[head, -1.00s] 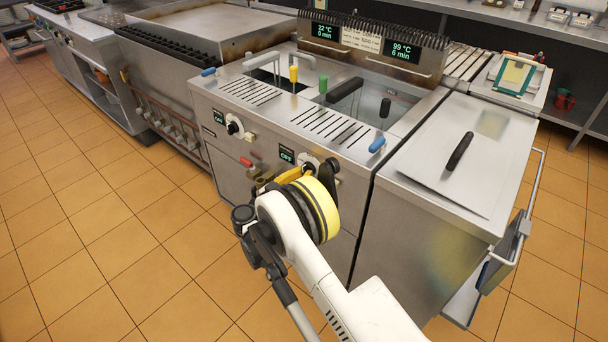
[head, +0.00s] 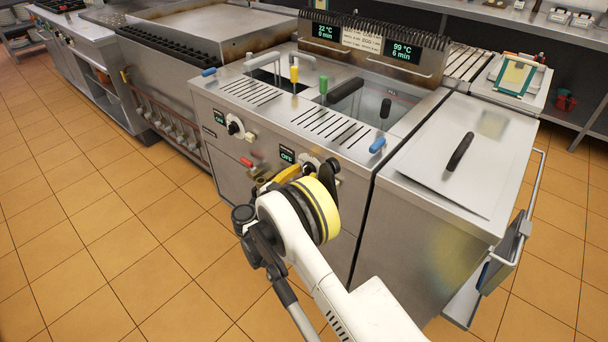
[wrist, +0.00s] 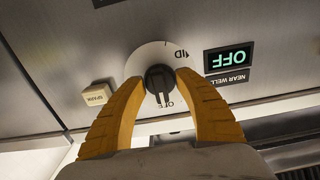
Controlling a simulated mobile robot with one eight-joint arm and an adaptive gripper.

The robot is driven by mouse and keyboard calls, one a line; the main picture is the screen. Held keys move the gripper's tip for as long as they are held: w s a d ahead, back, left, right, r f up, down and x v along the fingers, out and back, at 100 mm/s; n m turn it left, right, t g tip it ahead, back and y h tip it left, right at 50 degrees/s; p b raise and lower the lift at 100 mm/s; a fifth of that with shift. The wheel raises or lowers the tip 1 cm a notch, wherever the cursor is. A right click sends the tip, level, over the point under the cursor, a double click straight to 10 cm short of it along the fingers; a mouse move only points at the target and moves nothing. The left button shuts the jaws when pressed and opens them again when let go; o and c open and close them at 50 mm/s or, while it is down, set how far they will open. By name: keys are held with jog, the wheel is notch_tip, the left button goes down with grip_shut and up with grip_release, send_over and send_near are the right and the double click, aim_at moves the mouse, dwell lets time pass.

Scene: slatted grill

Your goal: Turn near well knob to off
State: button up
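The near well knob (wrist: 159,79) is black on a round white dial and shows upside down in the wrist view. Its pointer end lies toward the OFF mark on the dial. The display beside it (wrist: 230,59) reads OFF above a NEAR WELL label; it also shows in the head view (head: 287,156). My gripper (wrist: 160,82) has its yellow fingers on both sides of the knob, with narrow gaps, and looks open. In the head view my gripper (head: 290,186) is in front of the panel and hides part of the knob.
A SPARK button (wrist: 97,94) sits beside the dial. Another knob (head: 234,126) with an ON display (head: 220,118) is farther left, and a red handle (head: 247,162) lies between. A steel cabinet (head: 430,230) stands at right. The tiled floor at left is clear.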

jog(key=v, duration=1.2)
dwell(0.3)
jog(key=n+g+y, duration=0.3)
jog(key=g, duration=0.2)
send_near(337, 154)
jog(key=x, duration=0.5)
jog(key=shift+w+d+f, duration=0.15)
jog(key=shift+w+f, duration=0.1)
jog(key=shift+w, duration=0.05)
jog(key=s+d+r+n+g+y, duration=0.1)
jog(key=s+d+r+n+y, duration=0.1)
jog(key=s+d+r, duration=0.4)
jog(key=s+d+r+n+g+y, duration=0.1)
jog(key=s+d+r+g+y, duration=0.1)
jog(key=s+d, duration=0.7)
jog(key=s+f+n+t+y, duration=0.1)
jog(key=s+y, duration=0.3)
jog(key=s, duration=1.2)
jog(key=shift+s+n, duration=0.4)
